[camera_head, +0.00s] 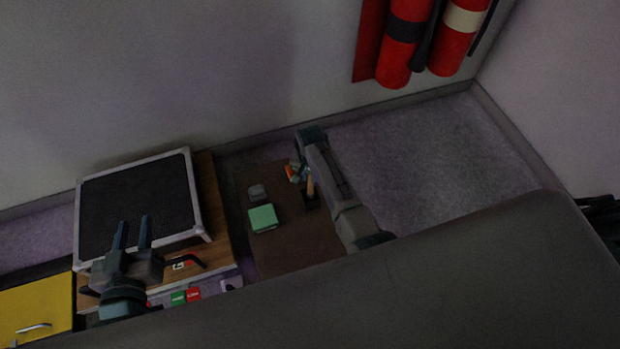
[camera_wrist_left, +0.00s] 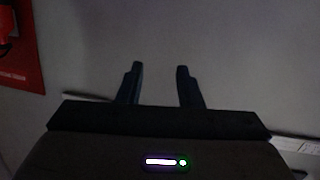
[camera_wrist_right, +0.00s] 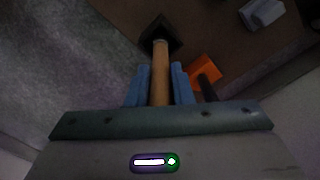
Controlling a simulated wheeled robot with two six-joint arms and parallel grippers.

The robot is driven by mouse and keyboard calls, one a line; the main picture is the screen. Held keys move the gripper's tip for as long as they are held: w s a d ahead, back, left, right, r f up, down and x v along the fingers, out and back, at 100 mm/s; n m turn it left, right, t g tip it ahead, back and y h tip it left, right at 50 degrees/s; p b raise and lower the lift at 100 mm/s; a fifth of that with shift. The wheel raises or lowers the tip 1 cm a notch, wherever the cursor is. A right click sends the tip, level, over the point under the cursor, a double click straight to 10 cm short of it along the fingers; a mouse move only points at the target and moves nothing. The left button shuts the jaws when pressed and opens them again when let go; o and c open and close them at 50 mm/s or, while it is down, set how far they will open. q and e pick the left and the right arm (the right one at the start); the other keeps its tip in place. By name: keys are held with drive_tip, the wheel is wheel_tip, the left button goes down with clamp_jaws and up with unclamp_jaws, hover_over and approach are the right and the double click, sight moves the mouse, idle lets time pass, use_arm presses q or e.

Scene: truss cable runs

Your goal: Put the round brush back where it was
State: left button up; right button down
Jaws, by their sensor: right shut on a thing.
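A wooden-handled thing with a dark, square-looking end, which I take to be the round brush (camera_head: 310,187), is in my right gripper (camera_head: 304,178). In the right wrist view its handle (camera_wrist_right: 160,75) stands between the two blue fingers, which are shut on it. The dark end (camera_wrist_right: 161,36) points away from the gripper, over the brown board. I cannot tell whether it touches the board or is a separate holder. My left gripper (camera_head: 132,232) is open and empty over the black-topped case; its spread fingers also show in the left wrist view (camera_wrist_left: 158,85).
An orange thing (camera_wrist_right: 206,69) with a dark handle is close beside the right fingers. The black-topped case (camera_head: 135,195) stands left. Red extinguishers (camera_head: 399,45) hang behind.

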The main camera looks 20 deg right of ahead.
use_arm(q)
drive_tip(key=shift+w+r+t, duration=0.2)
drive_tip(key=shift+r+t, duration=0.1)
drive_tip(key=shift+r, duration=0.2)
use_arm(e)
drive_tip(key=shift+f, duration=0.2)
drive_tip(key=shift+f, duration=0.2)
drive_tip(key=c, duration=1.3)
unclamp_jaws()
use_arm(q)
drive_tip(key=shift+r, duration=0.1)
use_arm(e)
drive_tip(key=shift+r, duration=0.1)
